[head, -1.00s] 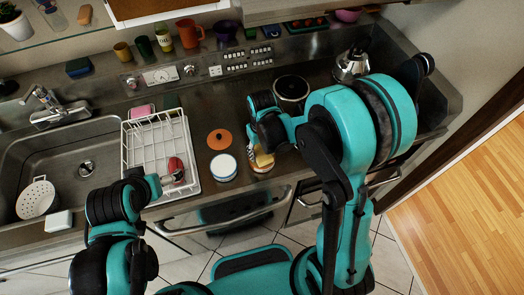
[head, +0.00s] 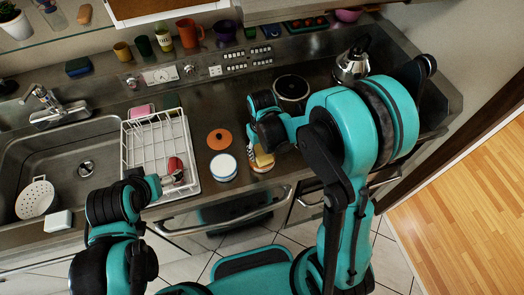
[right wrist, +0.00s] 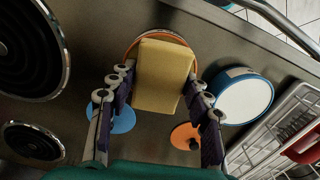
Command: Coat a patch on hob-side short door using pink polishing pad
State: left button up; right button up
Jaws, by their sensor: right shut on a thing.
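My right gripper (right wrist: 157,100) is shut on a yellow block-shaped pad (right wrist: 160,75) over the counter front. The yellow pad also shows in the head view (head: 263,158), above an orange-rimmed round thing (right wrist: 133,48) that it partly hides. A pink block (head: 142,111), apart from both grippers, lies at the back left of the dish rack (head: 155,143). The hob-side short door (head: 307,208) is below the counter edge, partly hidden by my right arm. My left gripper (head: 172,184) is by the front of the rack near a red thing (head: 175,167); its fingers are unclear.
A blue-rimmed white round tub (head: 223,167) and an orange lid (head: 219,139) stand left of the right gripper. A coil burner (head: 292,87) and a kettle (head: 352,65) are behind it. The sink (head: 85,167) is at the left. Several cups line the back ledge.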

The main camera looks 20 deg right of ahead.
aim_at(262, 152)
jog(key=shift+r+p, duration=2.55)
jog(key=shift+r, duration=1)
jog(key=shift+f, duration=0.1)
